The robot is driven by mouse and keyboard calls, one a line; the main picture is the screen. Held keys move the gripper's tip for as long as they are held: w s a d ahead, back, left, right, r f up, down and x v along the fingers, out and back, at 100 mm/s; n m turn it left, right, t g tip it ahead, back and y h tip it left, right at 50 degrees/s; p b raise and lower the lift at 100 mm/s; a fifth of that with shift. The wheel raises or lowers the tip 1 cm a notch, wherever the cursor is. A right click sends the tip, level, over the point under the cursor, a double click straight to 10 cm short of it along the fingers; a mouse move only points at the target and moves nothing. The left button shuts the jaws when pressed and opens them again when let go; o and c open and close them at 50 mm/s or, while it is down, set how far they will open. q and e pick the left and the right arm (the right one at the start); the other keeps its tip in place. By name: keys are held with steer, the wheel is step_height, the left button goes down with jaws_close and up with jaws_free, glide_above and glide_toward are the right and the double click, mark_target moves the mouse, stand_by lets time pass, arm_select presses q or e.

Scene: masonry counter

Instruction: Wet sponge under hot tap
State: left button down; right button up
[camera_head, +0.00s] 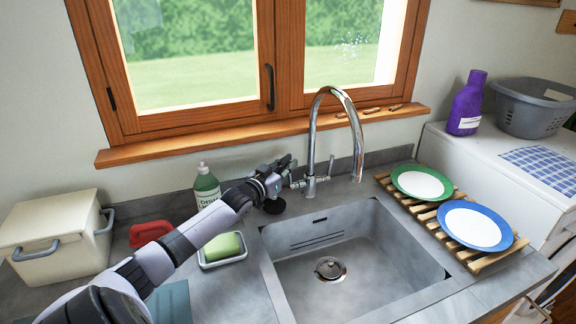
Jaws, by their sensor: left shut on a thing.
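The green sponge (223,246) lies in a small pale dish (224,261) on the counter left of the sink. The chrome tap (313,130) stands behind the sink (342,260), with its spout curving over the basin. No water stream shows below the spout. My left arm reaches across the counter from the lower left. My left gripper (286,167) is at the left side of the tap base, shut on what looks like the tap's left handle; the fingers hide most of the handle. My right gripper is out of view.
A green dish soap bottle (206,186) stands behind my left arm. A cream box (55,240) and a red item (150,233) are at left. A wooden rack (408,203) with a green-rimmed plate (422,183) and a blue-rimmed plate (475,226) is right of the sink. The basin is empty.

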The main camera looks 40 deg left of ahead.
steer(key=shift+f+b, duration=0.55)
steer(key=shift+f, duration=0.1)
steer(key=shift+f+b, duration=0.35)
steer(key=shift+b, duration=0.05)
arm_select(q)
steer(key=d+m, duration=0.1)
steer(key=s+d+m+t, duration=0.1)
steer(key=shift+f+m+t, duration=0.2)
steer(key=shift+m+t, duration=0.1)
steer(key=shift+m, duration=0.1)
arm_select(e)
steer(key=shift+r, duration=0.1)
arm_select(q)
steer(key=c, duration=1.7)
jaws_free()
steer(key=shift+o, duration=0.2)
steer(key=shift+r, duration=0.1)
